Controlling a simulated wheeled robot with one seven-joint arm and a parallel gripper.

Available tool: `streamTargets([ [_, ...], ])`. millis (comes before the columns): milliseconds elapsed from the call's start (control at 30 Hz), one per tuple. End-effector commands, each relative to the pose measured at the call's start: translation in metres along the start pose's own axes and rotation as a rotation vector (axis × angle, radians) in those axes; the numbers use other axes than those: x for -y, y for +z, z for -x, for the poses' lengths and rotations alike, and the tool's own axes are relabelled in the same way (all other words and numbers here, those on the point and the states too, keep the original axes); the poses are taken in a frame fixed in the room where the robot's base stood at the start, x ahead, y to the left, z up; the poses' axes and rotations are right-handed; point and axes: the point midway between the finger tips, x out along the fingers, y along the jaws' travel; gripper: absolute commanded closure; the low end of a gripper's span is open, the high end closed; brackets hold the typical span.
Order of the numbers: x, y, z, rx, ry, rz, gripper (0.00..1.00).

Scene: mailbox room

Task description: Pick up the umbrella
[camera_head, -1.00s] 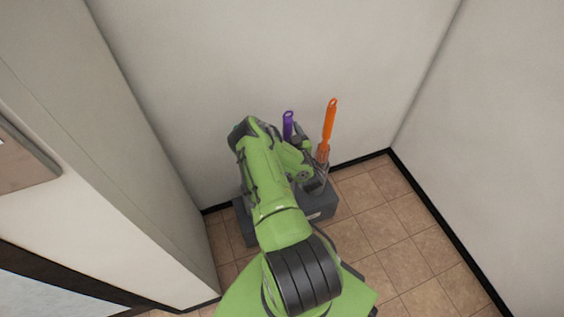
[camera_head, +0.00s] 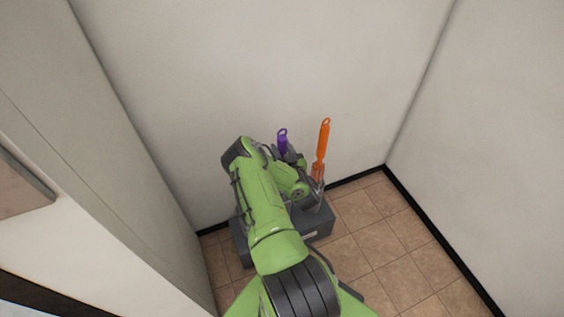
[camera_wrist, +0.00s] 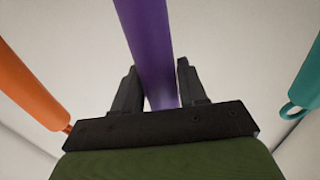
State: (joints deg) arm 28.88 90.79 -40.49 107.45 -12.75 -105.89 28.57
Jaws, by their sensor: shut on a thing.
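A purple umbrella (camera_head: 283,139) with a looped handle stands upright beside the back wall, its lower part hidden behind my arm. An orange umbrella (camera_head: 322,145) stands to its right. In the wrist view my gripper (camera_wrist: 157,75) has one dark finger on each side of the purple shaft (camera_wrist: 148,40) and is shut on it. The orange umbrella (camera_wrist: 30,85) is at the left of that view and a teal umbrella (camera_wrist: 308,80) at the right, both outside the fingers. My arm hides the teal one in the head view.
A dark grey umbrella stand (camera_head: 318,223) is on the tiled floor below, partly covered by my arm. The back wall (camera_head: 270,60) and right wall (camera_head: 500,120) form a close corner. A pale wall panel (camera_head: 110,150) is close on the left. Tiled floor (camera_head: 385,245) is free at the right.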

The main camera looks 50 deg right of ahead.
Motion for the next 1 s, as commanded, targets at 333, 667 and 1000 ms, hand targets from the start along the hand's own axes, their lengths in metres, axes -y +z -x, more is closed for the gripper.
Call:
streamTargets([
  [333, 0.002, -0.118, -0.001, -0.004, -0.002, 0.003, 1.00],
  [667, 0.001, -0.175, 0.000, -0.001, -0.002, 0.000, 1.00],
  [1000, 0.001, -0.220, -0.001, -0.002, -0.002, -0.001, 1.00],
])
